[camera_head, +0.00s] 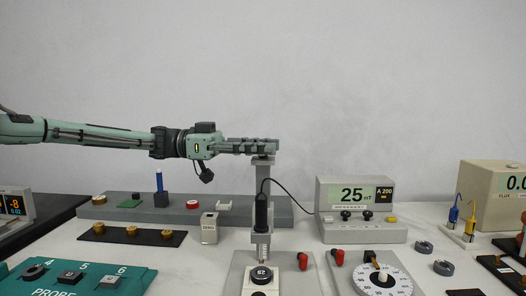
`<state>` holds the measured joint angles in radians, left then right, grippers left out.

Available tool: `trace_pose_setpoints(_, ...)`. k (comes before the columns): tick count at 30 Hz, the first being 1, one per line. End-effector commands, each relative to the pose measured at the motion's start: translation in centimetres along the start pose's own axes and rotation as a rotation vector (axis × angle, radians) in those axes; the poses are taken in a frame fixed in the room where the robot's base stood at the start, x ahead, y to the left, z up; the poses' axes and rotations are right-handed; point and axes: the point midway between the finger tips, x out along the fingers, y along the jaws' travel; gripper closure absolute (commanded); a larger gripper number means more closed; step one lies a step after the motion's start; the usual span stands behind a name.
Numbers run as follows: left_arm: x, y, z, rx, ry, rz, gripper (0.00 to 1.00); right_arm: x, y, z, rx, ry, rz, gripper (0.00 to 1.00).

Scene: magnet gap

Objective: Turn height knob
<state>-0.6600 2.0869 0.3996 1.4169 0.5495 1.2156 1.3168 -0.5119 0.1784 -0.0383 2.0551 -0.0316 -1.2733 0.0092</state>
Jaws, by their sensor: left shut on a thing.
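My left gripper (262,146) reaches in from the left, level, with its fingers at the top of a grey upright stand (264,174). It is shut on the height knob at the stand's top; the fingers hide most or all of the knob. A dark probe (261,213) with a black cable hangs at the stand, above a dark round piece marked 62 (262,274) on a white block. My right gripper is not in view.
A meter (352,193) reading 25 stands right of the stand, with a white dial (383,281) in front. A grey shelf (180,211) with small parts lies behind. A teal tray (25,284) sits front left, and a beige meter box (495,183) at right.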

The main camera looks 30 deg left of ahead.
Motion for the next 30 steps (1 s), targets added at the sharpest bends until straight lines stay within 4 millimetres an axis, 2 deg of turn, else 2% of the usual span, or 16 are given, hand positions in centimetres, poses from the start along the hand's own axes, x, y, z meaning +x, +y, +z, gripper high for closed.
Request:
trace_pose_setpoints(10, 0.2, -0.2, 0.5, -0.003, -0.004, 0.307, 0.97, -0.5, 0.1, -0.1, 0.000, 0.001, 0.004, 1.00)
trace_pose_setpoints(15, 0.1, -0.1, 0.5, -0.003, -0.003, 0.419, 0.97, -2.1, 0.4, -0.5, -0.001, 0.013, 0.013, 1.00)
trace_pose_setpoints(24, 0.1, 0.0, 0.3, -0.003, -0.003, 0.530, 0.97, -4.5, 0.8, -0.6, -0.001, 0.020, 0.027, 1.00)
trace_pose_setpoints(30, 0.0, 0.1, 0.2, -0.004, -0.004, 0.553, 0.97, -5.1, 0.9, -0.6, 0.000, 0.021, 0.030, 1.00)
